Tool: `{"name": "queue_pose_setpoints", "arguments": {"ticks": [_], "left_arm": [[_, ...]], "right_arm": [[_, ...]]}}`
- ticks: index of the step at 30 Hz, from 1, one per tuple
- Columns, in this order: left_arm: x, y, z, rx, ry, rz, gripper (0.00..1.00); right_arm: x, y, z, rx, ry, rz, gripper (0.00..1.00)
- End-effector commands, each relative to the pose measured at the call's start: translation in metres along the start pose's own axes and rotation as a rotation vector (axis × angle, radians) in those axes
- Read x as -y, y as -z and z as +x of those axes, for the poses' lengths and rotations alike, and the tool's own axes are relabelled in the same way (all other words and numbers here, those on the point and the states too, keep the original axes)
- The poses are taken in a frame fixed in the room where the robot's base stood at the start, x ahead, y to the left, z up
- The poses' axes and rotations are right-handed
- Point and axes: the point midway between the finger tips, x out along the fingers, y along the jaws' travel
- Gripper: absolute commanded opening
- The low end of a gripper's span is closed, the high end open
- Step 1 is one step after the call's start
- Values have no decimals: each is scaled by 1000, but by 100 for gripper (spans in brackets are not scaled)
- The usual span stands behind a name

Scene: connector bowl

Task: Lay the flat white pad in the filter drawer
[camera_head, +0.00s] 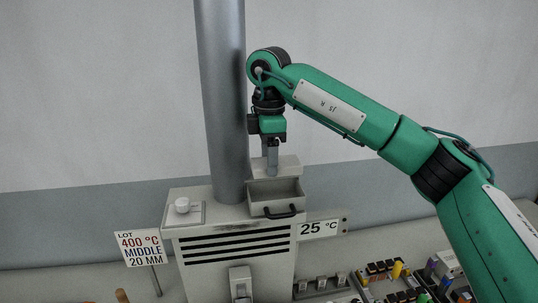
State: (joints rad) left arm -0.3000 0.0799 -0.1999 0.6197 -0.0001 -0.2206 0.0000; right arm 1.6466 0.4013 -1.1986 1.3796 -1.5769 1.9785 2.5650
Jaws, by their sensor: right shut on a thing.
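The filter drawer (262,209) is a grey open-topped box with a dark handle, pulled out at the upper front of the grey machine. My right gripper (271,172) points straight down over the back of the drawer, its fingertips at about the drawer's rear edge. I cannot tell whether the pad touches the drawer floor. My left gripper is not in view.
A thick grey pipe (222,100) rises from the machine (235,245), close left of my right gripper. Signs (141,248) and (318,229) flank the machine. Several small connectors (385,272) crowd the bench at lower right.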

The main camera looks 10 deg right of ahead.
Motion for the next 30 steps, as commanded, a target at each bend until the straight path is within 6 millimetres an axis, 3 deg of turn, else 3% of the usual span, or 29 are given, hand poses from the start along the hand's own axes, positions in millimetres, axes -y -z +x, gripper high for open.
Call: {"name": "queue_pose_setpoints", "arguments": {"ticks": [5, 21, 30], "left_arm": [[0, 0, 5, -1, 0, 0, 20], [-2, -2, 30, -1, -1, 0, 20], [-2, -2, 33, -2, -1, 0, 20]], "right_arm": [[0, 1, 1, 1, -1, 0, 32], [0, 0, 31, 1, 0, 0, 32], [0, 0, 35, 1, 0, 0, 32]]}}
